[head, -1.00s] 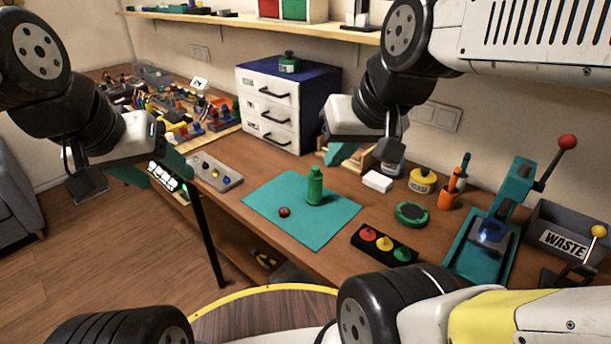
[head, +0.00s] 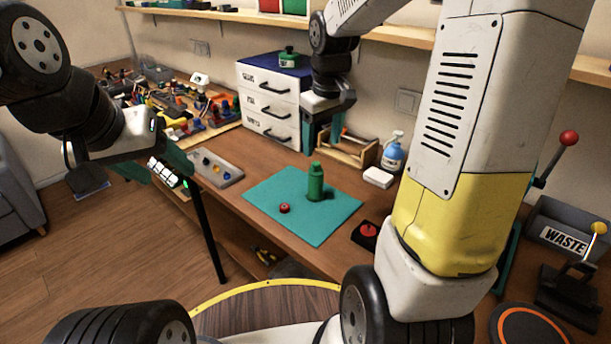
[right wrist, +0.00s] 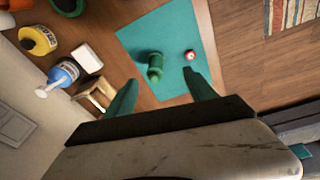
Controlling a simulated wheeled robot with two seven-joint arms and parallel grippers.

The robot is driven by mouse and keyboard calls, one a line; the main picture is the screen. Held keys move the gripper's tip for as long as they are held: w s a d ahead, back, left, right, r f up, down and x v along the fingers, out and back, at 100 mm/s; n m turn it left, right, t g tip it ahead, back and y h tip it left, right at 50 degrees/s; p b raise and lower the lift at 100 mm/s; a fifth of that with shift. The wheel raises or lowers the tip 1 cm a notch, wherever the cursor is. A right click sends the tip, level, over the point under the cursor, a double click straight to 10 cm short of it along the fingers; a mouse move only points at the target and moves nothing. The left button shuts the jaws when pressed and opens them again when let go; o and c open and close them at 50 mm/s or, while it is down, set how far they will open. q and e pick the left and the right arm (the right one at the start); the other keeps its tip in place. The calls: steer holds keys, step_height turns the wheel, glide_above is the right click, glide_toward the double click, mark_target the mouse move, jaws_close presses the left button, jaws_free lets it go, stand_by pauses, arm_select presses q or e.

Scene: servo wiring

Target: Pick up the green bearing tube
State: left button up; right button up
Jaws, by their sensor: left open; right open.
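The green bearing tube (head: 315,183) stands upright on the teal mat (head: 335,225), with a small red round part (head: 285,208) on the mat to its left. In the right wrist view the tube (right wrist: 155,67) shows ahead of and between the two green fingers, apart from them. My right gripper (head: 308,148) is above and behind the tube in the head view; in its wrist view the right gripper (right wrist: 160,95) is open and empty. My left gripper (head: 180,180) is at the left by the table edge, open; its fingers show only partly.
A drawer cabinet (head: 270,100) stands at the back, with another green bottle-like item (head: 288,57) on top. A wooden rack (head: 348,148), a blue-and-white bottle (head: 393,155) and a white box (head: 378,177) stand behind the mat. A grey tray (head: 216,170) lies left. My right arm hides much of the right side.

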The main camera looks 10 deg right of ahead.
steer(key=n+g, duration=0.2)
glide_above(316, 179)
steer(key=w, duration=0.2)
steer(key=f, duration=0.9)
steer(key=shift+s+d, duration=0.1)
steer(key=shift+d, duration=0.3)
step_height(316, 179, down, 8)
steer(key=shift+a+f, duration=0.1)
steer(key=shift+a, duration=0.05)
steer(key=shift+w, duration=0.2)
jaws_close()
